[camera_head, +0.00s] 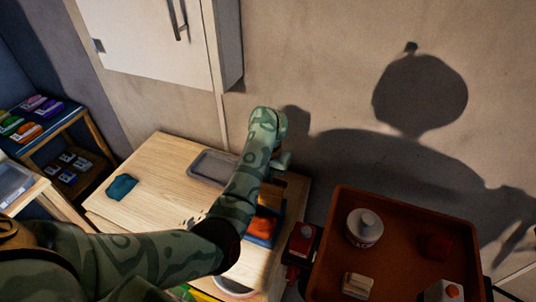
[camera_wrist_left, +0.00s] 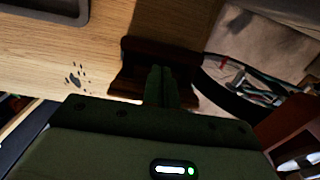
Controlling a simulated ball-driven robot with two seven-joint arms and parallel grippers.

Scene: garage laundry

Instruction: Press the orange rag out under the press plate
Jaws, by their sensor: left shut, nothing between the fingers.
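The orange rag (camera_head: 265,226) lies on a blue base (camera_head: 261,240) at the right of the wooden table, partly hidden by my left arm. My left gripper (camera_head: 280,162) is over the table's far right part, above the rag in the head view. In the wrist view its fingers (camera_wrist_left: 161,84) are together and empty. They overlap a dark red-brown piece (camera_wrist_left: 150,50) at the table edge; I cannot tell whether it is the press plate or whether they touch it. The rag cannot be made out in the wrist view. My right gripper is not in view.
A teal rag (camera_head: 121,187) and grey tray (camera_head: 206,166) lie on the wooden table (camera_head: 150,160). Dark specks (camera_wrist_left: 75,76) mark the wood. Right of it are a red device (camera_head: 302,241) and a brown tray (camera_head: 326,222) holding a white jar (camera_head: 364,228). A wall cabinet (camera_head: 145,40) hangs above.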

